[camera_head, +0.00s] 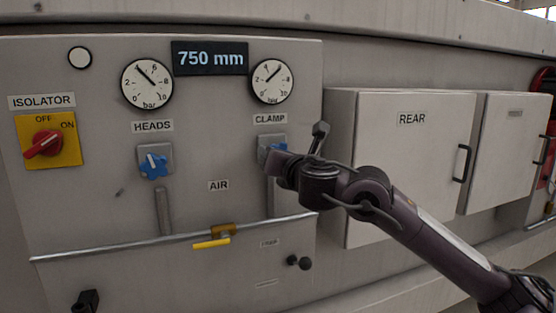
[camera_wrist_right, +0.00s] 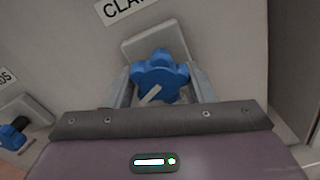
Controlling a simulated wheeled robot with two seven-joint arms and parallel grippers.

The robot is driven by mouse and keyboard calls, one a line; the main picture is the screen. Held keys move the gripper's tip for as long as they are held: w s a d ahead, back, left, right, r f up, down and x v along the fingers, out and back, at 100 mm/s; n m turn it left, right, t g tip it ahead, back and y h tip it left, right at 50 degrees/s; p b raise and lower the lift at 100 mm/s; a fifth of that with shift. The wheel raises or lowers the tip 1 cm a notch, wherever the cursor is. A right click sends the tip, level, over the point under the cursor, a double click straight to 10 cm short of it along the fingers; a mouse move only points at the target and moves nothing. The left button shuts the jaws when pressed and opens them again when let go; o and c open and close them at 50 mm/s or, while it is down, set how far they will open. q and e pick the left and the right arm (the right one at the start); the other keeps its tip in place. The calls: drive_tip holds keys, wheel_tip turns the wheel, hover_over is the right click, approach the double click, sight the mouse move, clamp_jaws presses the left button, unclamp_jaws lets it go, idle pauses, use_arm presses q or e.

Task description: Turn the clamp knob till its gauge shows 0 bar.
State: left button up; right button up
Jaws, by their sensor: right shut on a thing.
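The blue lobed clamp knob (camera_head: 265,150) sits on a grey plate below the CLAMP label, mostly hidden by my right gripper (camera_head: 275,158) in the head view. In the right wrist view the clamp knob (camera_wrist_right: 160,75) lies between the two fingers of my right gripper (camera_wrist_right: 158,88), which is shut on it. A pale pointer mark on the knob slants toward the lower left there. The clamp gauge (camera_head: 272,81) is above the knob; its needle points to the upper right, well away from 0. My left gripper is not in view.
To the left are the blue heads knob (camera_head: 154,166) with its gauge (camera_head: 146,83), and the red isolator switch (camera_head: 43,144). A rail (camera_head: 130,248) with a yellow handle (camera_head: 211,243) runs below. The REAR cabinet (camera_head: 408,150) stands out on the right, behind my right arm.

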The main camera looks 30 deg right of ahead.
drive_tip(key=shift+f+n, duration=0.2)
drive_tip(key=shift+n, duration=0.3)
drive_tip(key=o, duration=1)
drive_tip(key=shift+r, duration=0.15)
drive_tip(key=b+v, duration=0.1)
drive_tip(key=v, duration=0.6)
drive_tip(key=shift+s+a, duration=0.1)
drive_tip(key=shift+s, duration=0.3)
